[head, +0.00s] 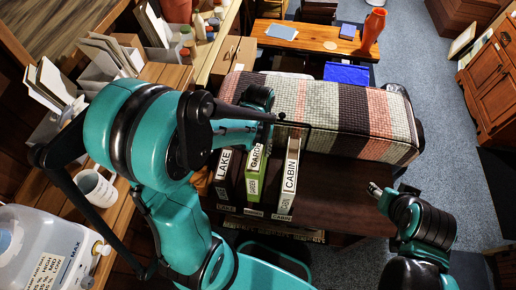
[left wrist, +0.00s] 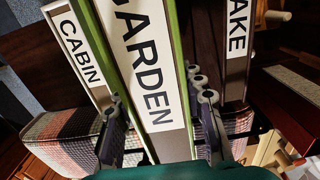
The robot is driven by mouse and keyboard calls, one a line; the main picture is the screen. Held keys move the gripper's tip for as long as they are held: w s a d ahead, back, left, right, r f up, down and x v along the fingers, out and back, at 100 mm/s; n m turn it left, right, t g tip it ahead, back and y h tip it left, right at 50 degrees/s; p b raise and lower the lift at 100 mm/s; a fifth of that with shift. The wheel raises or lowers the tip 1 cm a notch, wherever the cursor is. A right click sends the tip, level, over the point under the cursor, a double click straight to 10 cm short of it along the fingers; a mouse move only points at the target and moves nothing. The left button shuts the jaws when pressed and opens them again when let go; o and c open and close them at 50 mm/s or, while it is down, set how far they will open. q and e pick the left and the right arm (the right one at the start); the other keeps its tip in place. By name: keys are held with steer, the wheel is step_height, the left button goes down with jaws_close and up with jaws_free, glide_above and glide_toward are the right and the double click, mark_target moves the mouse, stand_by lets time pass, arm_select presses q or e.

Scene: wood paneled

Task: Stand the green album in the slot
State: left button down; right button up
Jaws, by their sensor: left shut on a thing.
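The green album (head: 253,176), labelled GARDEN, stands upright between the LAKE album (head: 223,170) and the CABIN album (head: 289,176) on a dark wooden surface. My left gripper (head: 260,130) is at the green album's upper end in the head view. In the left wrist view its fingers (left wrist: 162,130) are on both sides of the green album (left wrist: 145,60) and shut on it. The slot under the album is hard to make out. My right gripper (head: 383,189) is apart from the albums at the right; its finger opening is unclear.
A checkered, striped cushioned seat (head: 345,115) lies just behind the albums. A white mug (head: 97,187) and a translucent jug (head: 45,250) stand at the left. The dark surface (head: 335,195) right of the CABIN album is clear.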

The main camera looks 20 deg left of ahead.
steer(key=shift+f, duration=0.15)
steer(key=shift+f+b, duration=2.15)
steer(key=shift+b, duration=0.15)
steer(key=shift+f+b, duration=0.4)
